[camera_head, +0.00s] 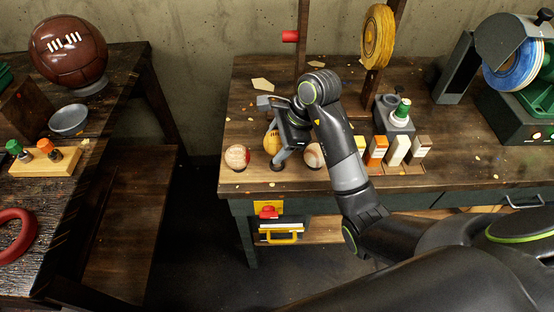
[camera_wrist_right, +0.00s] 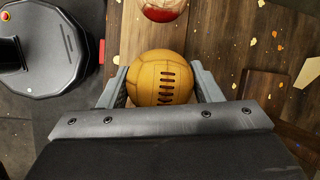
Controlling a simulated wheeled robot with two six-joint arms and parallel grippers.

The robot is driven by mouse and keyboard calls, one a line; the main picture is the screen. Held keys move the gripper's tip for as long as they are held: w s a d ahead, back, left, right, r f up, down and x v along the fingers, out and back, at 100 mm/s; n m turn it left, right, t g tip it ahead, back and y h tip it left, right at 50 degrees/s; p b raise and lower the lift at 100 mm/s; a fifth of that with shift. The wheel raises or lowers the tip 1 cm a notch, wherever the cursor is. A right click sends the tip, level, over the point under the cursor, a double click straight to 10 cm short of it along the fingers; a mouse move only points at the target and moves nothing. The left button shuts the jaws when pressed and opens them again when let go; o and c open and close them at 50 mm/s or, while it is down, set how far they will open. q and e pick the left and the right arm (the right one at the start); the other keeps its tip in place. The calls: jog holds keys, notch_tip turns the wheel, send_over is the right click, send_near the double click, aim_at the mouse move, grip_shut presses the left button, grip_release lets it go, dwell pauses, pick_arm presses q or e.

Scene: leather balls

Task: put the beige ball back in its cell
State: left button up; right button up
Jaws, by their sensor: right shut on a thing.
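The beige ball (camera_head: 272,142), tan-yellow with dark red lacing, is between the fingers of my right gripper (camera_head: 279,144). The right wrist view shows the ball (camera_wrist_right: 160,78) with one finger on each side; the gripper is shut on it. In the head view it is at the bench's front left, partly hidden by the gripper. A dark round spot (camera_head: 277,166) shows on the bench just in front of it; I cannot tell whether this is an empty cell. My left gripper is not in view.
A red-and-white ball (camera_head: 237,157) sits to the left and another pale ball (camera_head: 314,155) to the right, close to the gripper. Small upright boxes (camera_head: 396,150) stand further right. A wooden post with a yellow wheel (camera_head: 378,37) rises behind. The bench's front edge is near.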

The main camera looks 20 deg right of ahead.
notch_tip(320, 180, down, 4)
jog(key=shift+f+p, duration=0.15)
jog(key=shift+p, duration=0.25)
jog(key=shift+f, duration=0.2)
jog(key=shift+f+b, duration=0.2)
jog(key=shift+b, duration=0.1)
jog(key=o, duration=0.8)
jog(key=shift+o, duration=0.2)
